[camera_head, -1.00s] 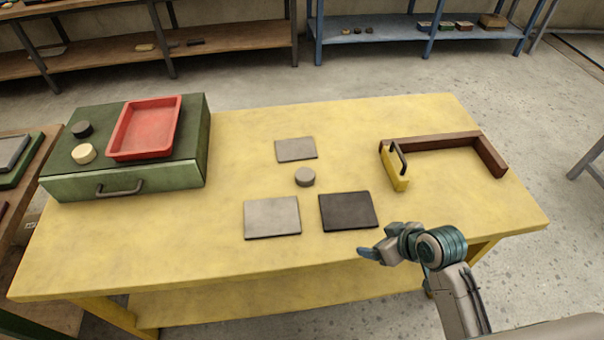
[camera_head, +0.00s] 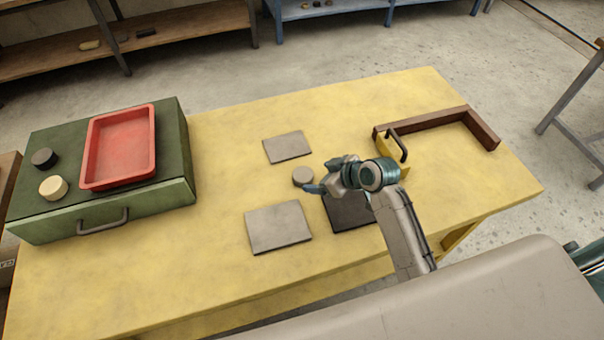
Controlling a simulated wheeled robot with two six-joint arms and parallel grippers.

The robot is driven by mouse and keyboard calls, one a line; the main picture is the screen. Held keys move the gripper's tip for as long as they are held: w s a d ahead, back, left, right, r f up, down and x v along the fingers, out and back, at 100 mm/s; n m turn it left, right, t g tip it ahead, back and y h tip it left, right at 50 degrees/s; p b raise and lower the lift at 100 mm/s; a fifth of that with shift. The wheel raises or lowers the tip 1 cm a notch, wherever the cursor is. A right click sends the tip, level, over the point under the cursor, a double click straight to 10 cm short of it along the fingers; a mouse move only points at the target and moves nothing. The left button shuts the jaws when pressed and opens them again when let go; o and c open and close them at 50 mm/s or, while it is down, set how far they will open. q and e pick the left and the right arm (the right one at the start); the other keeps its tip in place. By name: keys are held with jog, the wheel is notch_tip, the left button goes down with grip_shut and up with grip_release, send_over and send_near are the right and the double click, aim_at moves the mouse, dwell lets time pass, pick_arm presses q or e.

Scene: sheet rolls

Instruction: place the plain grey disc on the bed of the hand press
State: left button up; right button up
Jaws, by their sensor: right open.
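The plain grey disc (camera_head: 302,175) lies flat on the yellow table, between a small grey plate (camera_head: 287,147) behind it and a larger grey plate (camera_head: 278,228) in front. My right gripper (camera_head: 314,188) is open, just right of and in front of the disc in the picture. Its fingertips show close to the disc's near edge; I cannot tell whether they touch it. My right arm partly covers a black plate (camera_head: 345,213). I cannot pick out a hand press for certain. My left gripper is not in view.
A green box (camera_head: 150,205) with a drawer handle stands on the table's left, carrying a red tray (camera_head: 93,175), a black disc (camera_head: 44,158) and a cream disc (camera_head: 53,188). A brown angled rail (camera_head: 440,119) and a yellow block with a black handle (camera_head: 388,150) stand at the right.

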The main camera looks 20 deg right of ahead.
aim_at(308, 177)
jog(key=shift+w+a+f+p, duration=0.3)
jog(key=shift+w+a+f, duration=0.1)
jog(key=shift+w, duration=0.1)
jog(key=p+x, duration=0.1)
jog(key=x, duration=0.2)
jog(key=shift+f, duration=0.1)
jog(key=shift+w+a+f, duration=0.25)
jog(key=shift+f, duration=0.2)
jog(key=c, duration=1.1)
jog(key=shift+r, duration=0.1)
